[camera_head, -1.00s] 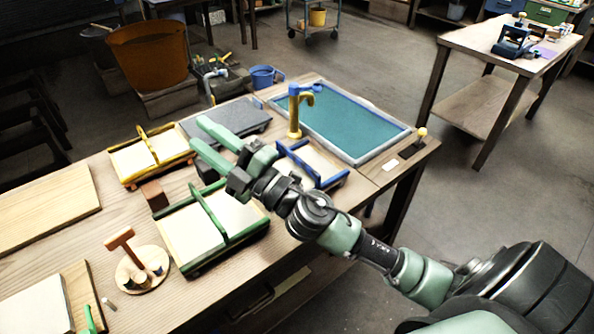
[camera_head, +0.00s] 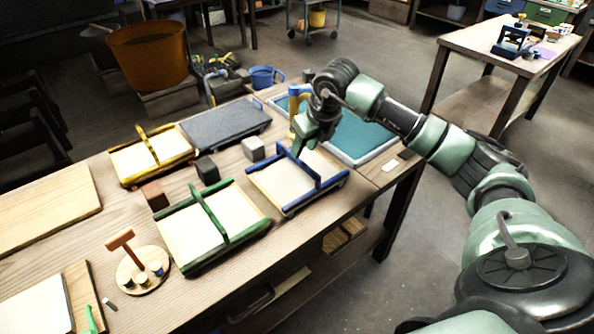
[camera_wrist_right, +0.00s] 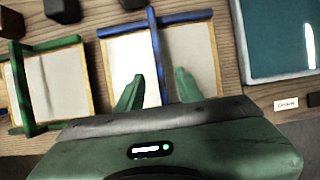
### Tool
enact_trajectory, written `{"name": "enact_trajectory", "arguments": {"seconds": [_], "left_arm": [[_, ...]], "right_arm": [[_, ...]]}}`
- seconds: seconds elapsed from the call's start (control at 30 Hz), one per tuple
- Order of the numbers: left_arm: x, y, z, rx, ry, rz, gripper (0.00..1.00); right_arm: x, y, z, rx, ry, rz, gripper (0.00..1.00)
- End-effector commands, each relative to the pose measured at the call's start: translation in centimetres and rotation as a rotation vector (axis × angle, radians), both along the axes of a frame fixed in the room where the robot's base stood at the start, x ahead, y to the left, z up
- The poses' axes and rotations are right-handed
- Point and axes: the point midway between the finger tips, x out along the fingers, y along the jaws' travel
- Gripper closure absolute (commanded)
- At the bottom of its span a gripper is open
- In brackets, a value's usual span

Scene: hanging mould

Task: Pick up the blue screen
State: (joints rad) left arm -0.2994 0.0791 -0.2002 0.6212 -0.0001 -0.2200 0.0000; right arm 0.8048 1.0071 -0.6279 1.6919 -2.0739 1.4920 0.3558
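The blue screen (camera_head: 278,181) is a pale panel with a blue frame and a raised blue bar across its middle. It lies flat on the wooden bench, in front of the teal basin. My right gripper (camera_head: 298,150) points down over the screen's far part, close to the blue bar. In the right wrist view the blue screen (camera_wrist_right: 122,60) shows with the two green fingers (camera_wrist_right: 158,90) apart, one on each side of the bar. Whether they touch it I cannot tell. My left gripper is not in view.
A green screen (camera_head: 183,236) lies close to the left, a yellow screen (camera_head: 133,160) farther back. A grey slab (camera_head: 225,122) and small grey, dark and brown blocks (camera_head: 155,196) lie around.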

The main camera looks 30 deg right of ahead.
Motion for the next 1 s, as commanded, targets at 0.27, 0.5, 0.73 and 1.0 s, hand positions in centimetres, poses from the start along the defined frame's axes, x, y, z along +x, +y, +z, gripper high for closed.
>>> {"name": "enact_trajectory", "arguments": {"seconds": [0.27,0.5,0.73,1.0], "left_arm": [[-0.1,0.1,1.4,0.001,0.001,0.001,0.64],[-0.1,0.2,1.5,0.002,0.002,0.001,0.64],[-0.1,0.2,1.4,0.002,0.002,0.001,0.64],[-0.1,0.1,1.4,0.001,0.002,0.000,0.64]], "right_arm": [[1.9,0.2,-3.4,0.003,0.002,0.002,0.64],[2.5,0.2,-4.9,0.002,-0.001,0.003,0.64],[2.5,0.2,-4.9,0.003,-0.002,0.003,0.83],[2.5,0.2,-4.8,0.003,-0.003,0.003,1.00]]}}
